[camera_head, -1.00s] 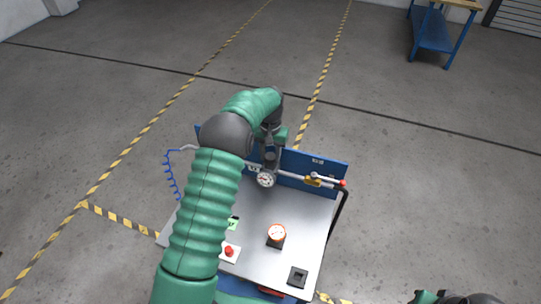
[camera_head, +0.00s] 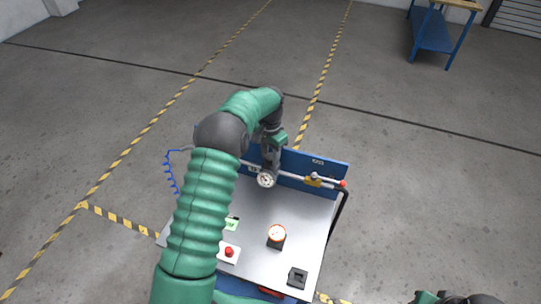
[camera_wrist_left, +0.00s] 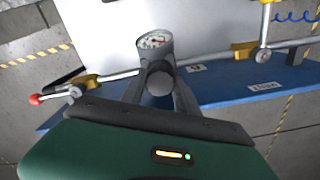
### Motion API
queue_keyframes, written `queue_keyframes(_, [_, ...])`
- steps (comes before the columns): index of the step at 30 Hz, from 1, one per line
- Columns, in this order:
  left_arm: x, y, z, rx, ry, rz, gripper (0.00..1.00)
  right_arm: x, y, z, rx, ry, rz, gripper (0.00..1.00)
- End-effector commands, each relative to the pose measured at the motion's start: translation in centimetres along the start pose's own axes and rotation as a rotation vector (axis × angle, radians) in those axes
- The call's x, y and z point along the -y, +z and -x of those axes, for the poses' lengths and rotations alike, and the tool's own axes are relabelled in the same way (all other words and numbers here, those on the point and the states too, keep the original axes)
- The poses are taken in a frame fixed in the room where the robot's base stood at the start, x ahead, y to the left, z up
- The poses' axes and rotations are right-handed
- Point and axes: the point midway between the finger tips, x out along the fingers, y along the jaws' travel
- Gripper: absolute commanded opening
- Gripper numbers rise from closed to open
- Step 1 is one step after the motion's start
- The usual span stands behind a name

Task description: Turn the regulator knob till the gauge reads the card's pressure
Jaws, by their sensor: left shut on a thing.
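My left gripper (camera_head: 270,168) is at the pipe along the back of the bench, pointing down. In the left wrist view its two fingers (camera_wrist_left: 160,95) are shut on the dark, round regulator knob (camera_wrist_left: 160,78), one on each side. My right gripper (camera_head: 455,297) shows only partly at the bottom right edge.
A blue back panel (camera_head: 330,168) stands behind the pipe. A brass valve (camera_head: 313,181) is at the right.

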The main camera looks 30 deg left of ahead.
Motion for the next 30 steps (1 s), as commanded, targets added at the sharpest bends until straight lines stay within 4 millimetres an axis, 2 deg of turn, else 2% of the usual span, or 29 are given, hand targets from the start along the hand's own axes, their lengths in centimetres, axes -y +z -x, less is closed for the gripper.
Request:
queue_keyframes(8, [0.2, -0.4, 0.4, -0.015, -0.008, 0.001, 0.00, 0.0, 0.0, 0.0, 0.000, 0.000, 0.000, 0.32])
queue_keyframes(9, [0.2, -0.4, 0.5, -0.015, -0.008, 0.001, 0.41, 0.0, 0.0, 0.0, 0.000, 0.000, 0.000, 0.32])
queue_keyframes(13, [0.2, -0.3, 0.3, -0.011, -0.006, 0.001, 0.58, 0.0, 0.0, 0.0, 0.000, 0.000, 0.000, 0.32])
queue_keyframes(23, [0.1, -0.1, 0.3, -0.005, -0.003, 0.001, 0.59, 0.0, 0.0, -0.1, 0.000, 0.000, 0.000, 0.32])
queue_keyframes(26, [0.1, -0.2, 1.3, -0.008, -0.004, 0.001, 0.59, 0.0, 0.1, -0.5, 0.000, 0.000, 0.000, 0.32])
queue_keyframes(30, [0.2, -0.2, 4.4, -0.010, -0.005, 0.001, 0.59, 0.0, 0.4, -1.6, 0.000, 0.000, 0.000, 0.32])
